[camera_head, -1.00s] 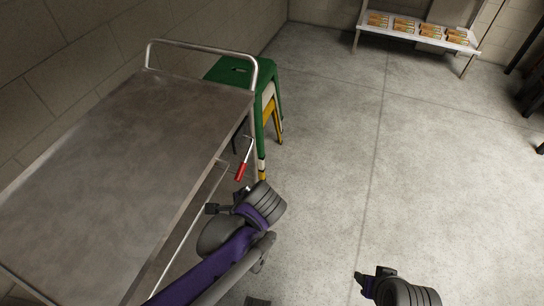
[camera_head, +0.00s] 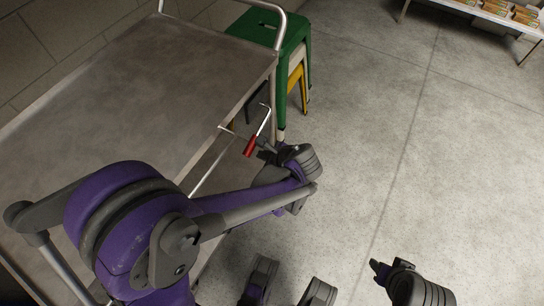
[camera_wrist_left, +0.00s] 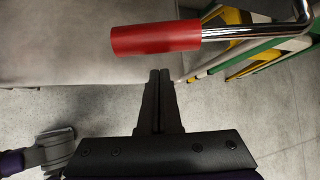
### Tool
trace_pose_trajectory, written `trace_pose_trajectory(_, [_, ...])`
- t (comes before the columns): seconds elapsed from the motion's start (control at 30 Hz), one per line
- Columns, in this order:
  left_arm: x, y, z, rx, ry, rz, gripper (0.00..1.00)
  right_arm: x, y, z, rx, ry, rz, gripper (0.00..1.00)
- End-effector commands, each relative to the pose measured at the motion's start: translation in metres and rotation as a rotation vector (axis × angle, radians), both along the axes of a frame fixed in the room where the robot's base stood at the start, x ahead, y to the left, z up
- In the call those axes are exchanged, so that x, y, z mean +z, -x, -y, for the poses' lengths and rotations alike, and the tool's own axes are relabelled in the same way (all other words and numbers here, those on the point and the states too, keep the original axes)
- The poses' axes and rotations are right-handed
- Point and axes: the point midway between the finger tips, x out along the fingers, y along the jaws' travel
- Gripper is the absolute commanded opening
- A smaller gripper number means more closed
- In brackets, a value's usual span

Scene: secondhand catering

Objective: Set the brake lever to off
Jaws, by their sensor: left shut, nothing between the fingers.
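The brake lever is a bent metal rod with a red grip (camera_head: 250,146) at the side of the steel trolley (camera_head: 130,85), near its far end. In the left wrist view the red grip (camera_wrist_left: 156,38) lies crosswise just beyond my left gripper's fingertips (camera_wrist_left: 160,76). The fingers are shut with nothing between them, and a small gap shows between them and the grip. In the head view my left gripper (camera_head: 266,147) is right beside the red grip. My right gripper (camera_head: 376,268) is low at the bottom right, away from the lever; its jaws are too small to judge.
Stacked stools, green (camera_head: 268,32) on top with white and yellow below, stand close behind the lever beside the trolley. A low shelf (camera_head: 490,14) with orange packs is at the top right. The concrete floor (camera_head: 360,120) to the right is clear.

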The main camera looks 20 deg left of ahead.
Motion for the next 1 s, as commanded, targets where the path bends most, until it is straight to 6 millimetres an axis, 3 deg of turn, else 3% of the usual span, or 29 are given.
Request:
trace_pose_trajectory(0.1, [0.021, 0.007, -0.004, -0.001, 0.001, 0.001, 0.0, 0.005, 0.0, 0.0, 0.0, 0.0, 0.002, 0.5])
trace_pose_trajectory(0.3, [0.036, 0.012, -0.007, -0.001, 0.001, 0.001, 0.0, 0.007, 0.001, 0.0, 0.0, 0.0, 0.002, 0.5])
trace_pose_trajectory(1.0, [0.048, 0.015, -0.008, 0.001, -0.004, -0.062, 0.0, 0.015, 0.001, 0.0, 0.0, 0.0, 0.005, 0.5])
